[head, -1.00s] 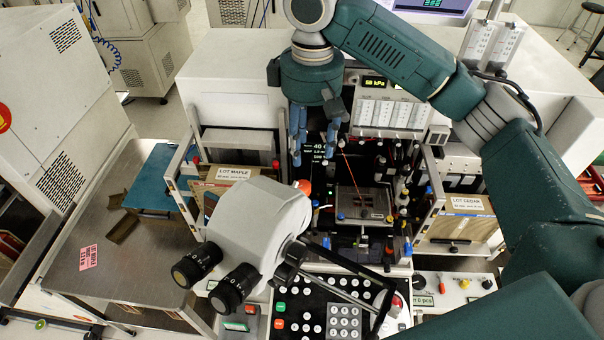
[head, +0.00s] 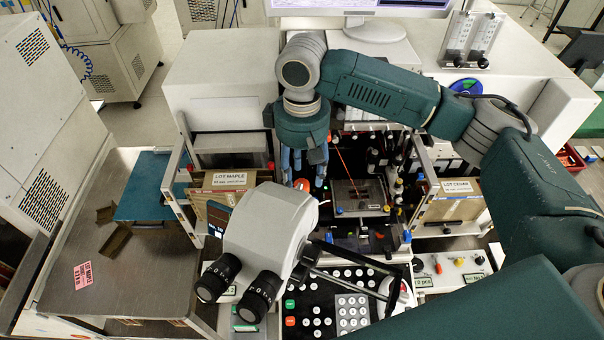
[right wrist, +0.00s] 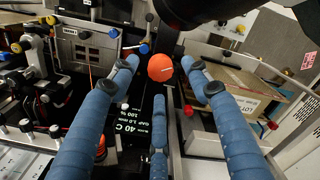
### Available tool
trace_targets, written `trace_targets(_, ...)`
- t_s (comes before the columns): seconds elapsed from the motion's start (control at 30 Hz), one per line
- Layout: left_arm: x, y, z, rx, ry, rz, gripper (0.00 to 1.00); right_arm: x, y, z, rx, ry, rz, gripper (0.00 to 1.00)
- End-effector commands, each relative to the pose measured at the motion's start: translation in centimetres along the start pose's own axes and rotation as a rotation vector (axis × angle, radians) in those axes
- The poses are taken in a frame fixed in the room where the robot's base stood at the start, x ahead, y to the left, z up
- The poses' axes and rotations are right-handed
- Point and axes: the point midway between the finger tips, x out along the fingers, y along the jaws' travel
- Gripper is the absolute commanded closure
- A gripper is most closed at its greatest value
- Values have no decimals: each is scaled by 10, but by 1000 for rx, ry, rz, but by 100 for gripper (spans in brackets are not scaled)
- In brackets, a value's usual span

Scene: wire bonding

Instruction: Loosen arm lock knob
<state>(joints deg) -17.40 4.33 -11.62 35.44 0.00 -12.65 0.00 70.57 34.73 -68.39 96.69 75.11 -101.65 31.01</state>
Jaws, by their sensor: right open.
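An orange round knob (head: 302,185), which looks like the arm lock knob, sits behind the microscope head (head: 265,228) in the head view. In the right wrist view the orange knob (right wrist: 160,67) shows large, with a thin pale line on its face. My right gripper (head: 305,168) points down just behind the knob in the head view. Its blue fingers (right wrist: 160,90) are spread wide and empty in the right wrist view. The knob appears between the finger ends there, with no contact visible. My left gripper is not in view.
The microscope's black eyepieces (head: 238,285) and a black keypad panel (head: 325,312) lie in front. The work stage (head: 358,195) with small colored knobs is close on the right. Lot boxes stand either side, LOT MAPLE (head: 228,180) and LOT CEDAR (head: 457,190).

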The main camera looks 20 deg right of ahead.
Motion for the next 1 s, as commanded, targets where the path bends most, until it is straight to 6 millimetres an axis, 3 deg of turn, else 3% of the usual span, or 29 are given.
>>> trace_targets(0.2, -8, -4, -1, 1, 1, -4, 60, 21, 0, 0, 1, 0, -1, 52)
trace_targets(0.53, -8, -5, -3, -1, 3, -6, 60, 26, 0, 0, 0, 0, 0, 52)
trace_targets(0.77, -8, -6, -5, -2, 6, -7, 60, 25, 0, 0, 0, 0, 0, 97)
trace_targets(1.0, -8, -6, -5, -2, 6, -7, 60, 25, 0, 0, -13, 0, -1, 98)
